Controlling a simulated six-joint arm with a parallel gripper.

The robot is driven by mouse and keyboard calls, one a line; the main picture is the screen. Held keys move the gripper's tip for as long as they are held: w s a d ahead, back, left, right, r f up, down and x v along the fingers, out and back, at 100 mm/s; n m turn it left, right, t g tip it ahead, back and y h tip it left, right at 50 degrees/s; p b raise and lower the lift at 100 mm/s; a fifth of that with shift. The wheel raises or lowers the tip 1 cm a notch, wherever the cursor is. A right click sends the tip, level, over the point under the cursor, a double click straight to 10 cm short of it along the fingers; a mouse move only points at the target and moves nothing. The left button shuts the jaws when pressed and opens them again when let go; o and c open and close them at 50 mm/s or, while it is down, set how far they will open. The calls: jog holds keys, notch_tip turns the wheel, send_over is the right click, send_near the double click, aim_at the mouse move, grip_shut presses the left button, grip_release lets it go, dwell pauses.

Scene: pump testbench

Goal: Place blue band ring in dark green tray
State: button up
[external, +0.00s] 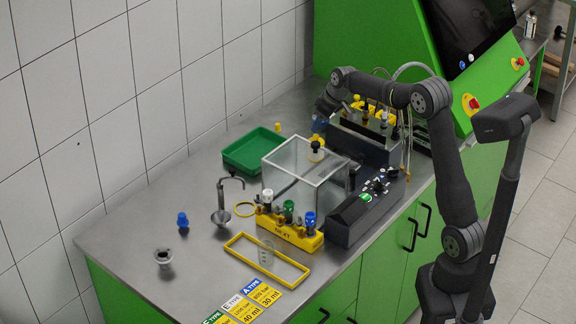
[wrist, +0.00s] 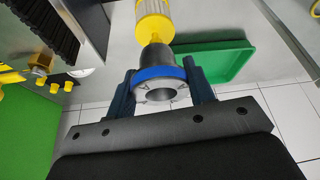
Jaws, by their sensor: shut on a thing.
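The blue band ring (wrist: 158,74) is a grey metal ring with a blue band around it. In the wrist view my gripper (wrist: 162,84) is shut on it, one dark blue finger at each side. In the external view my gripper (external: 321,118) is at the back of the bench, to the right of the dark green tray, and the ring is too small to make out clearly.
A clear box (external: 300,172) stands in front of the tray. A yellow rack (external: 290,232) with several capped parts is near the front. A yellow-and-clear cylinder (wrist: 153,22) is close behind the ring. A small yellow part (external: 278,127) stands by the tray. The left bench is mostly open.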

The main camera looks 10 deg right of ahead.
jog(key=w+a+n, duration=0.2)
jog(key=w+a, duration=0.2)
jog(key=a, duration=0.3)
send_over(259, 157)
jog(key=d, duration=0.2)
jog(key=shift+g+y, duration=0.3)
jog(key=shift+g, duration=0.1)
jog(key=f, duration=0.7)
jog(key=shift+s+a, duration=0.25)
jog(key=shift+f+n, duration=0.3)
jog(key=shift+f, duration=1.7)
jog(key=shift+f, duration=0.1)
jog(key=o, duration=1.2)
jog(key=shift+c, duration=0.2)
